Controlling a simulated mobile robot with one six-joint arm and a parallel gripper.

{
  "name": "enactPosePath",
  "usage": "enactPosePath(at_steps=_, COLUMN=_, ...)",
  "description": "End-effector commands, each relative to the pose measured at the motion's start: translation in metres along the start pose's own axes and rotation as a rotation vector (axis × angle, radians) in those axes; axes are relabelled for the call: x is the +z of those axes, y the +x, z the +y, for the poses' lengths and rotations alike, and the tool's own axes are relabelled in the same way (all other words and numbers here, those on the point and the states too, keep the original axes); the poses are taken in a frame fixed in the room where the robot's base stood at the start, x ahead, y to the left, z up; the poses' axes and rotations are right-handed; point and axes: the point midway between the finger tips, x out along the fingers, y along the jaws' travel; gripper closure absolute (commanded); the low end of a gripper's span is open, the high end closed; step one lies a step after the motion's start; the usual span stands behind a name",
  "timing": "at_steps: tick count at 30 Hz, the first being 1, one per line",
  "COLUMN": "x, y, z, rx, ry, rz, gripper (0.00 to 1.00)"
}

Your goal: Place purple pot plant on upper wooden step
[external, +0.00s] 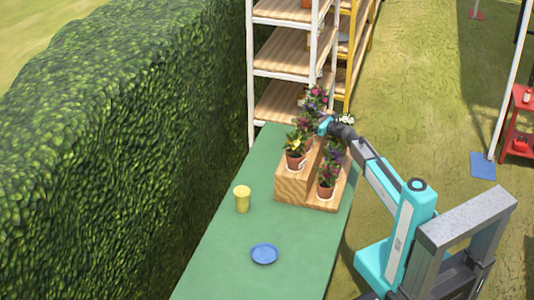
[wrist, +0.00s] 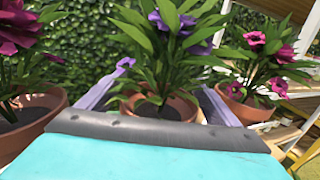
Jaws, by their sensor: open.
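The purple pot plant, with violet flowers and long green leaves in a terracotta pot (wrist: 182,108), is in the middle of the wrist view. My gripper (wrist: 160,96) is open, with one purple finger on each side of that pot; I cannot tell if they touch it. In the external view my gripper (external: 325,126) is among the plants at the far part of the wooden steps, and which plant it surrounds is unclear there. The wooden steps (external: 291,188) have a taller left level and a lower right level. The gripper body hides the pot's lower part.
Magenta-flowered plants stand left (wrist: 45,103) and right (wrist: 248,110) of the gripper. A yellow-flowered pot (external: 295,161) stands on the upper step's near end, and another pot (external: 326,190) on the lower step. A yellow cup (external: 242,199) and blue plate (external: 264,254) sit on the green table (external: 215,270).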

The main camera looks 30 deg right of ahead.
Motion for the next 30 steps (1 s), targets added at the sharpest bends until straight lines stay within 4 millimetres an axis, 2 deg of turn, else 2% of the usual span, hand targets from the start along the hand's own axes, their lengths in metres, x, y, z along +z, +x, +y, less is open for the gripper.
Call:
enactPosePath(at_steps=6, x=0.004, y=0.000, z=0.000, rx=0.000, ry=0.000, rz=0.000, gripper=0.14)
enactPosePath(at_steps=11, x=0.002, y=-0.013, z=0.001, rx=-0.001, ry=0.000, rz=0.000, gripper=0.14)
enactPosePath(at_steps=30, x=0.002, y=-0.087, z=0.001, rx=-0.002, ry=-0.001, rz=0.000, gripper=0.14)
